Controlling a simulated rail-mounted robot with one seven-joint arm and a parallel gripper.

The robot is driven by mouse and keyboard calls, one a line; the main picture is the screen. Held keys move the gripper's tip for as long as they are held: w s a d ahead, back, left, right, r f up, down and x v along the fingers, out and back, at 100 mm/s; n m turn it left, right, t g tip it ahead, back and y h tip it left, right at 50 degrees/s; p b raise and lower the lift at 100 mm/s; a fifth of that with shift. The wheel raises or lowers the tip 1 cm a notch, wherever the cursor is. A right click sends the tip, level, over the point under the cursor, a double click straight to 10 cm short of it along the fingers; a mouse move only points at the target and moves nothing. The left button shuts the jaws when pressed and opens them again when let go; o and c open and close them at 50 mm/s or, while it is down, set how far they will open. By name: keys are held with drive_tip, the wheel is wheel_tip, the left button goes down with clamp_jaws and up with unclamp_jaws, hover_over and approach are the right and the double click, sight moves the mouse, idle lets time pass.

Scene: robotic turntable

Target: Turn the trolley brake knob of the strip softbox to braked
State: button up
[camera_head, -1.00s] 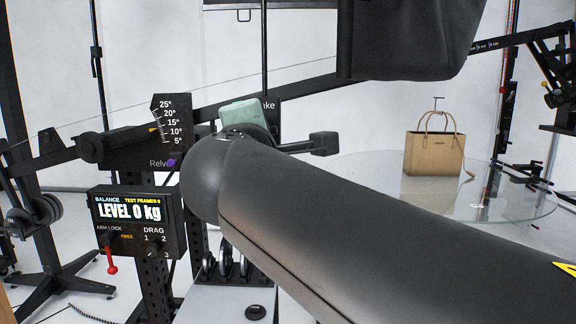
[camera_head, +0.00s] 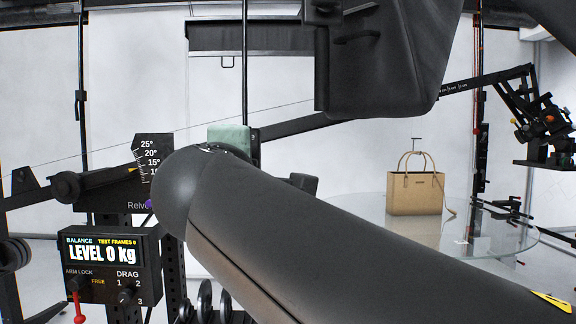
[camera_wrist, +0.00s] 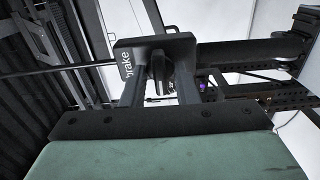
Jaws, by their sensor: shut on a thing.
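The brake knob (camera_wrist: 158,66) is a dark upright grip on a black plate (camera_wrist: 124,50) lettered "brake" in the wrist view. My gripper (camera_wrist: 159,78) has one finger on each side of the knob and is shut on it. Its green-covered housing (camera_wrist: 165,160) fills the lower wrist view and shows in the head view (camera_head: 230,137). My arm hides the fingers and knob in the head view. The knob's exact setting cannot be read. A large black softbox (camera_head: 385,65) hangs at the upper middle of the head view.
A balance panel (camera_head: 110,265) reading "LEVEL 0 kg" stands at the lower left, below an angle scale (camera_head: 152,160). A tan handbag (camera_head: 415,193) stands on a glass turntable (camera_head: 500,246) at the right. A black boom (camera_head: 300,128) crosses behind my arm.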

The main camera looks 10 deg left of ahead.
drive_tip(key=o, duration=0.7)
drive_tip(key=shift+c, duration=0.2)
drive_tip(key=shift+r, duration=0.1)
